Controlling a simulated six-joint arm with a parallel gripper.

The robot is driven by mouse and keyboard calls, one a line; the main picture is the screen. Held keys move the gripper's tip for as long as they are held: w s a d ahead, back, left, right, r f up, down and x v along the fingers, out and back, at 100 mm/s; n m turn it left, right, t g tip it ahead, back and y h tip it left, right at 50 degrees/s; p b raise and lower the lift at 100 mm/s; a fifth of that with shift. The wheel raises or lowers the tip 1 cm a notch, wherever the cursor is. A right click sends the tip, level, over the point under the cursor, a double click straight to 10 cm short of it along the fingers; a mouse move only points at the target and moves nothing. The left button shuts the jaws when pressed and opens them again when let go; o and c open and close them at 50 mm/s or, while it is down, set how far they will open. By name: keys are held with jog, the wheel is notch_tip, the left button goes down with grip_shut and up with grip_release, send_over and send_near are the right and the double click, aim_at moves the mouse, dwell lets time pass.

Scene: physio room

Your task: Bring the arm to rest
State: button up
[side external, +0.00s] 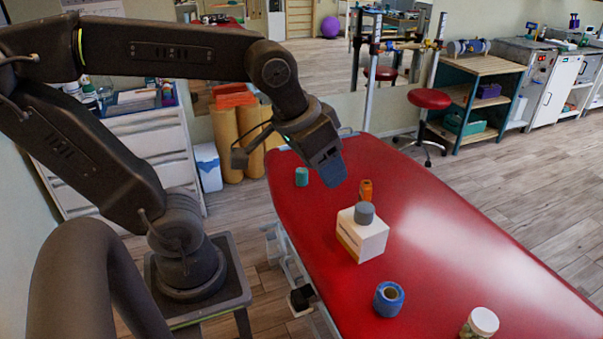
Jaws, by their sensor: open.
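My gripper (333,178) hangs at the end of my dark arm, above the far left part of a red treatment table (450,240). Its jaws point down and are seen from the side, with nothing visible held in them. It is apart from the objects on the table. A teal roll (301,177) stands to its left, and a small orange bottle (366,190) stands to its right. A white box (362,236) with a grey roll (364,213) on top is nearer the camera.
A blue roll (388,299) and a white-lidded jar (480,323) stand at the near side of the table. A red stool (429,98) and a wooden shelf (484,66) are behind. The table's right part is clear. A white drawer cabinet (140,150) stands behind my arm.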

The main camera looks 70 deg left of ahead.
jog(key=shift+m, duration=0.4)
jog(key=s, duration=0.1)
jog(key=s+a+f, duration=0.1)
jog(key=s+f, duration=0.1)
jog(key=shift+s+a+f, duration=0.15)
jog(key=shift+a, duration=0.1)
